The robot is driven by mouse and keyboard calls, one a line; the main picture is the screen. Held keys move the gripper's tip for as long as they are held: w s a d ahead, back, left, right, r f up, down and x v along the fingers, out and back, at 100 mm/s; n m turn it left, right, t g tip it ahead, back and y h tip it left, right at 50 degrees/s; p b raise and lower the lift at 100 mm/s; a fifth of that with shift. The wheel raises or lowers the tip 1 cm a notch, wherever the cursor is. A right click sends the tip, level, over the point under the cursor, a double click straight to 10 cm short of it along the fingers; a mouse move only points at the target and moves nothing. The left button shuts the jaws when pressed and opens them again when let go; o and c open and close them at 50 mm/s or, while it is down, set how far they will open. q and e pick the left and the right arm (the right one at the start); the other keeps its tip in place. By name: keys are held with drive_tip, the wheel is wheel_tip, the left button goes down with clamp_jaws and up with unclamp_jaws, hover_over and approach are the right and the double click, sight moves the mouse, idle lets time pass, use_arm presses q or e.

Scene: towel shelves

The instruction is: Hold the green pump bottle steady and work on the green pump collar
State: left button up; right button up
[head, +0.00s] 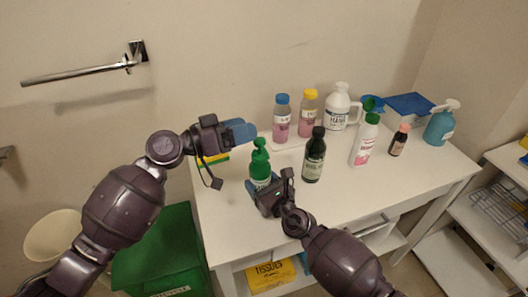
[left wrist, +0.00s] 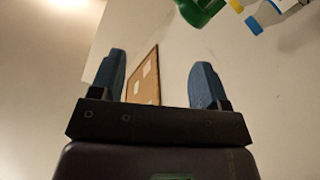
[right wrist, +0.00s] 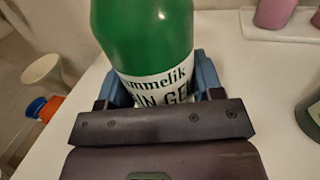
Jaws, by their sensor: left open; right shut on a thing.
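The green pump bottle (head: 260,171) stands upright on the white table, with its green pump collar (head: 260,145) and head on top. In the right wrist view the green bottle (right wrist: 145,40) with a white label fills the space between my fingers. My right gripper (head: 262,188) is shut around the bottle's lower body. My left gripper (head: 240,131) is open and empty, above and left of the pump head, apart from it. In the left wrist view its blue fingers (left wrist: 160,82) are spread wide, and a green item shows at the top edge.
A dark bottle (head: 314,158) stands close to the right. Behind are pink bottles (head: 281,122), a white jug (head: 340,108) and a white bottle with green cap (head: 364,142). The table's front right (head: 370,195) is clear.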

sight(255, 157)
use_arm(q)
drive_tip(key=s+a+f+m+t+y, duration=0.2)
drive_tip(key=s+a+f+t, duration=0.25)
drive_tip(key=f, duration=0.45)
drive_tip(key=shift+g, duration=0.35)
drive_tip(key=x, duration=1.1)
drive_tip(key=shift+w+d+f, duration=0.2)
drive_tip(key=shift+w+d, duration=0.05)
drive_tip(key=shift+d, duration=0.1)
drive_tip(key=c, duration=0.9)
